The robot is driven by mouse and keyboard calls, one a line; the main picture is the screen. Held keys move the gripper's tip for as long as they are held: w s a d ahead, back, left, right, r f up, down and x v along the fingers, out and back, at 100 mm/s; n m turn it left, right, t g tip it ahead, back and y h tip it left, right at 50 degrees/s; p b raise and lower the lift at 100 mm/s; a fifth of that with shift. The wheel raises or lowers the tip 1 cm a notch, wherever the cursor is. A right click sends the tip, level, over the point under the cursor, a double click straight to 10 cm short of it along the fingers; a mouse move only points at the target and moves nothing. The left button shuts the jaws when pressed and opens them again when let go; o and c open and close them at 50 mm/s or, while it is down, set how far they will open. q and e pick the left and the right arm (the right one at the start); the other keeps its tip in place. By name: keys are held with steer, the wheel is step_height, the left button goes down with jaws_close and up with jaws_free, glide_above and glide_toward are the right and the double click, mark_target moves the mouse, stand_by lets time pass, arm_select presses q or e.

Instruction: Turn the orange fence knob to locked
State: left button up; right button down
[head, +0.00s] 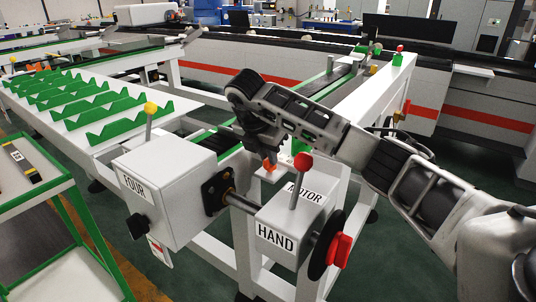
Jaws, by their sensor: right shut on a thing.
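The orange fence knob (270,165) shows as a small orange piece just behind the white box marked HAND and MOTOR. My right gripper (267,153) reaches down onto it from above, its arm coming in from the right. The gripper is shut on the orange knob, and its fingers and wrist hide much of the knob. I cannot tell from this view whether the knob points to locked. My left gripper is not in view.
In front stand a white box marked FOUR (150,200) with a yellow-tipped lever (149,109), and the HAND/MOTOR box (290,228) with a red-ball lever (302,162) and red handwheel (340,250). A rack with green notched strips (100,118) lies left, a green-framed cart (62,180) at far left.

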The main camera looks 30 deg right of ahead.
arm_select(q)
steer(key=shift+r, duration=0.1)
arm_select(e)
steer(key=shift+r, duration=0.1)
steer(key=c, duration=1.4)
jaws_free()
steer(key=shift+c, duration=0.2)
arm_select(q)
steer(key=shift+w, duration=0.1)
arm_select(e)
steer(key=shift+a+r, duration=0.2)
steer(key=shift+r, duration=0.15)
arm_select(q)
steer(key=p, duration=0.1)
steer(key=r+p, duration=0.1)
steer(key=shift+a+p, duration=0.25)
steer(key=shift+p, duration=0.15)
arm_select(e)
steer(key=v, duration=1.5)
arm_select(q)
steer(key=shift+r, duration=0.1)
